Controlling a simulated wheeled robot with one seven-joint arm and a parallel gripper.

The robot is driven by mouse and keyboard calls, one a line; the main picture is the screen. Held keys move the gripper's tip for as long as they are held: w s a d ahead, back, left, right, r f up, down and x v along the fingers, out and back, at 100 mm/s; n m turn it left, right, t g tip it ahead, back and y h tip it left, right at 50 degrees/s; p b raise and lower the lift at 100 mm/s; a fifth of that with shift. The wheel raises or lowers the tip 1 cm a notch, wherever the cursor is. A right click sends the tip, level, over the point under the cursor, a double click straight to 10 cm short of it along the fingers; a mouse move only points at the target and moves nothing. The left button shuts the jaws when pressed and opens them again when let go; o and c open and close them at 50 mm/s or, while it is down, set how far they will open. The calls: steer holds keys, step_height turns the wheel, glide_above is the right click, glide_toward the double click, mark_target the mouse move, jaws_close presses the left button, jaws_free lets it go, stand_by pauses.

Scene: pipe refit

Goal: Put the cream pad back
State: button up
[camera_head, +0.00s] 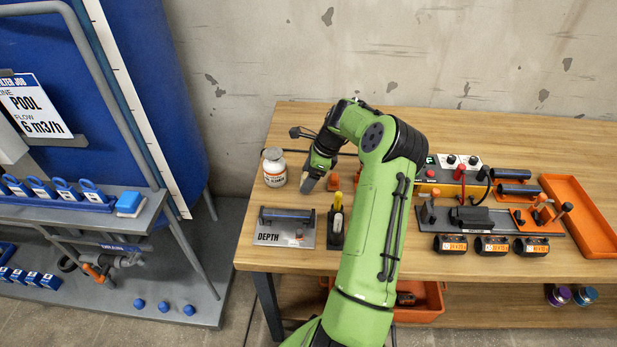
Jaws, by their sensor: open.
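I cannot make out a clearly cream pad. A blue block with a pale side (130,204) sits on the right end of the grey shelf at the left. A small orange item (333,181) shows just right of the fingertips. My arm hides part of the bench's middle.
The wooden bench (461,127) holds a grey DEPTH plate (272,236), a black holder with a yellow-topped tool (337,226), several black-and-orange packs (491,246) and an orange tray (577,213). The bench's back strip is mostly clear. A blue panel (160,90) stands at left.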

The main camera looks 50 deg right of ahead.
steer(key=p+v, duration=0.5)
steer(key=v, duration=1.1)
steer(key=a+r+n+g+h, duration=0.1)
steer(key=a+r+n, duration=0.35)
steer(key=a, duration=0.35)
steer(key=a+r+n+h, duration=0.2)
steer(key=a+r+n, duration=0.1)
steer(key=a+n, duration=0.3)
steer(key=a+r+n+g+h, duration=0.1)
steer(key=a+r+n, duration=0.25)
steer(key=a, duration=0.55)
steer(key=s+a+n+t+y, duration=0.1)
steer(key=s+a+n+t, duration=0.3)
steer(key=s+a+n, duration=1)
steer(key=shift+s+a, duration=0.45)
steer(key=shift+s, duration=0.65)
